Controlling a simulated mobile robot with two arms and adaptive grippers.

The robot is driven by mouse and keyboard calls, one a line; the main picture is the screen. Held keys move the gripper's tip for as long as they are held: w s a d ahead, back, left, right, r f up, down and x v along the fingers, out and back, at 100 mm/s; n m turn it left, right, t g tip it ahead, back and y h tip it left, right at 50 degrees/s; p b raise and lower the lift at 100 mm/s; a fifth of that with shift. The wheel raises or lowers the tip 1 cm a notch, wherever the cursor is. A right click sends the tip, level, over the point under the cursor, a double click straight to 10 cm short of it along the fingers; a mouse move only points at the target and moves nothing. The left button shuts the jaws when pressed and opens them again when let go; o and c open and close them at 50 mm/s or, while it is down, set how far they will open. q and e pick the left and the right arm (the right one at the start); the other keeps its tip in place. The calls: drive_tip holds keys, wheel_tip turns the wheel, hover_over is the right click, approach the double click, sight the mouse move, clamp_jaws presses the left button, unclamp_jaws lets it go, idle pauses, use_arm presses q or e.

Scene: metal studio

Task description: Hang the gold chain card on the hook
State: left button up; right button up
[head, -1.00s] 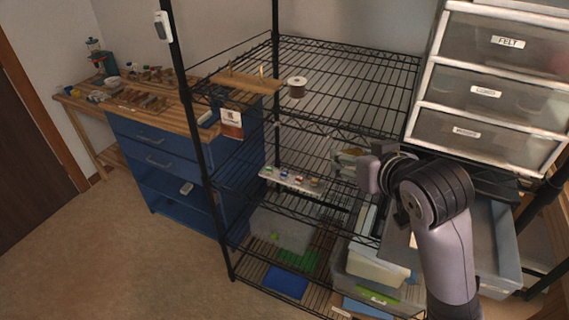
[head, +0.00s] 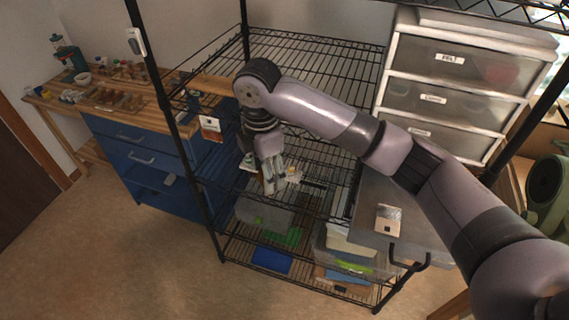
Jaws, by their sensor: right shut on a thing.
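My right gripper (head: 270,186) points down at the front of the black wire rack, below the upper shelf. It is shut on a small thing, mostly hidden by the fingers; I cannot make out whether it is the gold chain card. A small pale and yellow patch (head: 293,175) shows right beside the fingers. A red and white card (head: 211,128) hangs at the rack's left front edge. I cannot pick out the hook. My left gripper is not in view.
The wire rack's upper shelf (head: 310,55) is mostly bare. A blue cabinet (head: 135,150) stands at left.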

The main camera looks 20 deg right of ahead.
drive_tip(key=n, duration=0.1)
drive_tip(key=n+h+p, duration=0.1)
drive_tip(key=n+t, duration=0.1)
drive_tip(key=shift+s+d+f+h+p, duration=0.1)
drive_tip(key=shift+s+d+h+p, duration=0.2)
drive_tip(key=shift+d+p, duration=0.1)
drive_tip(key=shift+d+f+n+t+p, duration=0.15)
drive_tip(key=shift+d+n+t+p, duration=0.2)
drive_tip(key=shift+n, duration=0.45)
drive_tip(key=shift+s+d+f+n+t+h, duration=0.1)
drive_tip(key=shift+d+n+t+h, duration=0.15)
drive_tip(key=shift+n, duration=0.25)
drive_tip(key=w+d+f+n+t+p, duration=0.1)
drive_tip(key=w+d+f+n+p, duration=0.1)
drive_tip(key=w+d, duration=0.5)
drive_tip(key=shift+w+d, duration=0.35)
drive_tip(key=shift+w, duration=0.25)
drive_tip(key=shift+f+t, duration=0.1)
drive_tip(key=shift+t, duration=0.2)
drive_tip(key=o, duration=1.3)
